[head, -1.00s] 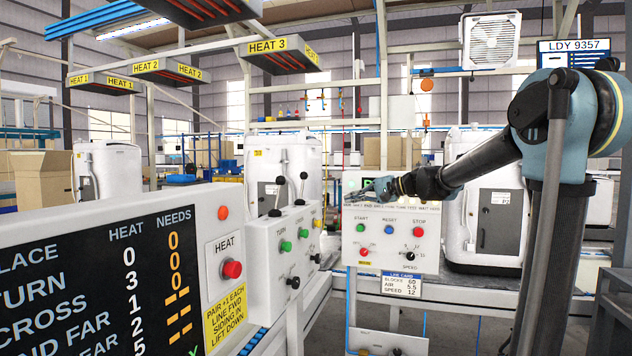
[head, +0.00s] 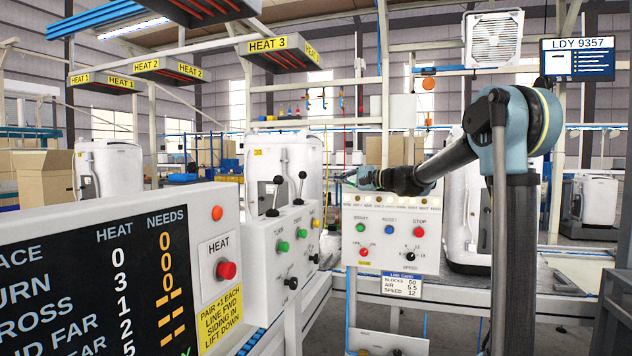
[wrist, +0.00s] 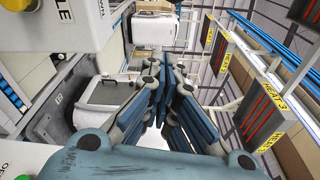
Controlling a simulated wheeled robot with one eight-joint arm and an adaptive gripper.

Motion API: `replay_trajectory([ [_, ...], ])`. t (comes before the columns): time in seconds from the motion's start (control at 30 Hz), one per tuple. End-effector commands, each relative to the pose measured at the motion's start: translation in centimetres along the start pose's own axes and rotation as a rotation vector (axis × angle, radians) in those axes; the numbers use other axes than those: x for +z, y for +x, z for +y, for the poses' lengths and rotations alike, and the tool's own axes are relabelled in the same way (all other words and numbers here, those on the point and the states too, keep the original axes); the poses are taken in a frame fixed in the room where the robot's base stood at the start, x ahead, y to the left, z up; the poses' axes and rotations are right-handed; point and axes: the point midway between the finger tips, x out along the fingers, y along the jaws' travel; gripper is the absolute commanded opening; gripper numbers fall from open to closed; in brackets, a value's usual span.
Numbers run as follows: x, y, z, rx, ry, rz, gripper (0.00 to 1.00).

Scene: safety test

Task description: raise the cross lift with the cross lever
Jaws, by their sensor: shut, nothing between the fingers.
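Two black levers with round knobs stand on a white control box (head: 262,265). The nearer lever (head: 273,196) is over a label that looks like TURN. The farther lever (head: 300,188) has a label too small to read surely, so I cannot confirm that it is the cross lever. Both stand roughly upright. My gripper (head: 346,178) is shut and empty, to the right of the farther lever and apart from it in the picture. Its closed fingers (wrist: 162,88) also show in the wrist view, with no lever between them. I cannot pick out the cross lift.
A white panel (head: 391,262) with START, RESET and STOP buttons stands below my gripper. At the left is a dark board (head: 80,290) with a CROSS row, beside a red HEAT button (head: 226,270). White machines stand behind on the line.

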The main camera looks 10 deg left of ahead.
Motion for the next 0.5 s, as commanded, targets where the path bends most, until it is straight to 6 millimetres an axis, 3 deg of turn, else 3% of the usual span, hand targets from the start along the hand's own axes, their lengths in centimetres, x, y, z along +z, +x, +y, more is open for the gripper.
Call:
replay_trajectory([
  [0.17,-0.1,1.6,0.0,0.0,0.0,0.0,0.0],
  [0.5,0.0,7.1,0.0,0.001,-0.001,-0.001,0.0],
])
